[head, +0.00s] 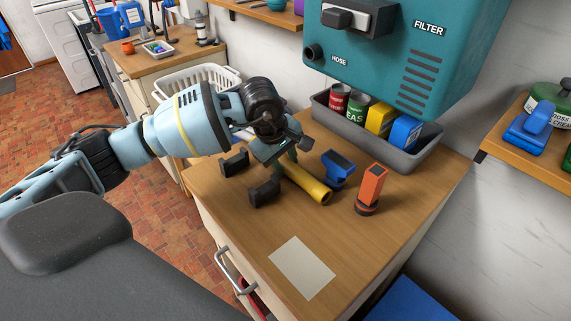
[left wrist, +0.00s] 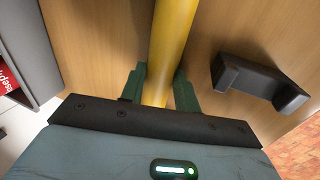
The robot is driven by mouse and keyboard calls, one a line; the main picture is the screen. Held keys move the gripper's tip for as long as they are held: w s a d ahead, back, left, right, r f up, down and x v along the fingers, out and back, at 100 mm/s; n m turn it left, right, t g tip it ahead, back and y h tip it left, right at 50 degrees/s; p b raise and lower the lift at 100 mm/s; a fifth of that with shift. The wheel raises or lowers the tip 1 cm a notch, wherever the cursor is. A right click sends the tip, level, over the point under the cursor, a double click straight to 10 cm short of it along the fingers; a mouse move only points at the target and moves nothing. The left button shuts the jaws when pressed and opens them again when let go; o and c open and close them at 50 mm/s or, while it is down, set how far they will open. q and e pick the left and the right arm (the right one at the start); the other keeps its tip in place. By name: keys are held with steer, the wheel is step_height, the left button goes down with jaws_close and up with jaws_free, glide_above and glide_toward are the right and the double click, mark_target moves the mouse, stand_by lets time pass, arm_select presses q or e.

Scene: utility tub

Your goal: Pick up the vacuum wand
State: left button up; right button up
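The vacuum wand is a yellow tube (head: 308,184) low over the wooden counter; its far end is hidden by my left gripper in the head view. My left gripper (head: 286,160) is above the tube, pointing down. In the left wrist view the yellow tube (left wrist: 174,35) runs between the two green fingers of the left gripper (left wrist: 160,82). The fingers sit close against both its sides, so the gripper looks shut on it. I cannot tell if the tube is clear of the counter. My right gripper is not in view.
Black brackets (head: 265,191) stand beside the wand; one also shows in the wrist view (left wrist: 260,84). A blue tool (head: 338,169) and an orange flashlight (head: 371,187) stand to the right. A grey bin (head: 400,156) of cans and boxes is behind. A paper sheet (head: 302,267) lies in front.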

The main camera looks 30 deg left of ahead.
mark_target(285, 163)
arm_select(q)
steer(key=c, duration=0.4)
steer(key=shift+c, duration=0.2)
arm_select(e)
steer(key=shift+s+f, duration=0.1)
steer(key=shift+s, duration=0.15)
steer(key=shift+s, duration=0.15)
arm_select(q)
steer(key=shift+r, duration=0.3)
step_height(285, 163, up, 8)
steer(key=shift+r, duration=0.75)
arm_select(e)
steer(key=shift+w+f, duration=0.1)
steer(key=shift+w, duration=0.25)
